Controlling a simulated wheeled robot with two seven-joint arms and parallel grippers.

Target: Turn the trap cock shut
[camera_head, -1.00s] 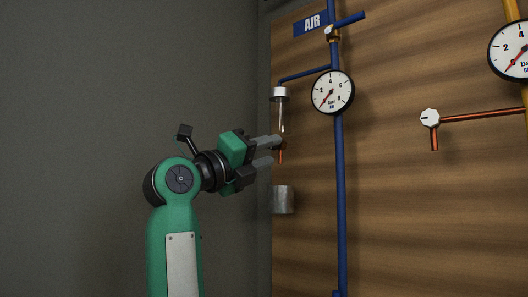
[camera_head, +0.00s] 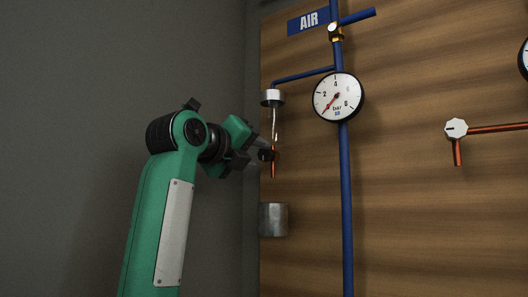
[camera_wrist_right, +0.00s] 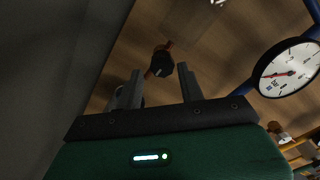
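The trap is a clear glass tube (camera_head: 274,125) with a metal cap, hanging from the blue air pipe. Below it is a copper outlet (camera_head: 273,168) with the trap cock, whose dark knob (camera_wrist_right: 160,65) shows in the right wrist view. The knob lies between and just beyond the fingertips, with no clear contact.
A metal cup (camera_head: 273,219) is below the outlet. The blue pipe (camera_head: 346,205) carries a pressure gauge (camera_head: 338,97) and an upper blue-handled valve (camera_head: 357,16). A white knob (camera_head: 456,129) on a copper pipe is at the right. A dark wall (camera_head: 90,80) stands close on the left.

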